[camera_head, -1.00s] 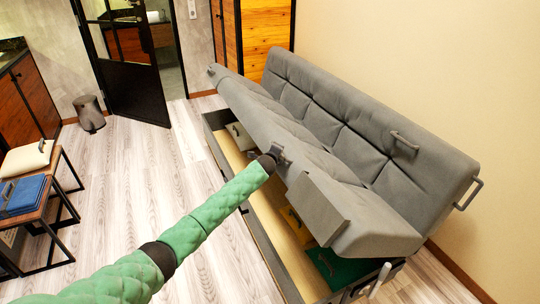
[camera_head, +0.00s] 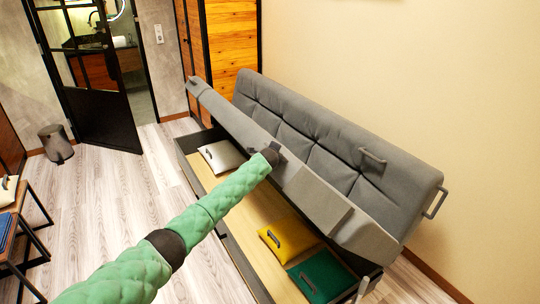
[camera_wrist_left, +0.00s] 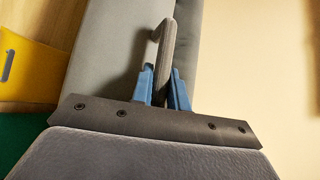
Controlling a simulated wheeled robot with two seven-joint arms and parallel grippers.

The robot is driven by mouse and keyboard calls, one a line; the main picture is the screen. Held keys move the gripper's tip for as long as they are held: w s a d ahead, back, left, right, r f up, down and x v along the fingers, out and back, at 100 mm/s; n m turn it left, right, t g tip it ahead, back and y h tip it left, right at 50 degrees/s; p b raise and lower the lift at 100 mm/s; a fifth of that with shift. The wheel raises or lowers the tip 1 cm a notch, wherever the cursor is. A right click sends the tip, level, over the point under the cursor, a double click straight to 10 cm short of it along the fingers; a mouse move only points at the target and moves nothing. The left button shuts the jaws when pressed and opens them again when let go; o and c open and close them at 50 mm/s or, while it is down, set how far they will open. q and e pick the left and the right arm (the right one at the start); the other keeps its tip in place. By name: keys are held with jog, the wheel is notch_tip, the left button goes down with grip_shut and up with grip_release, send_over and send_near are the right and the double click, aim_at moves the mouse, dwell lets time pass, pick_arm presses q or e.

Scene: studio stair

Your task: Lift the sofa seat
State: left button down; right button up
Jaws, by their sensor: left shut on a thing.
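The grey sofa seat (camera_head: 330,205) is tilted up on its back side, with its front edge raised above the storage box (camera_head: 245,265). The grey backrest (camera_head: 320,130) stands behind it. My left gripper (camera_head: 274,153) is at the seat's raised front edge, reached by the green-sleeved arm. In the left wrist view my blue fingers (camera_wrist_left: 163,92) are on either side of a grey handle (camera_wrist_left: 162,45) on the seat and are shut on it. The fingertips are mostly hidden in the head view. My right gripper is not in view.
Inside the box lie a white pillow-like item (camera_head: 222,155), a yellow one (camera_head: 288,240) and a green one (camera_head: 322,277), each with a handle. A small table (camera_head: 18,240) stands at left. A grey bin (camera_head: 56,143) is near the glass door (camera_head: 100,105). Wooden floor between is clear.

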pick_arm(q)
jog(key=shift+d, duration=0.25)
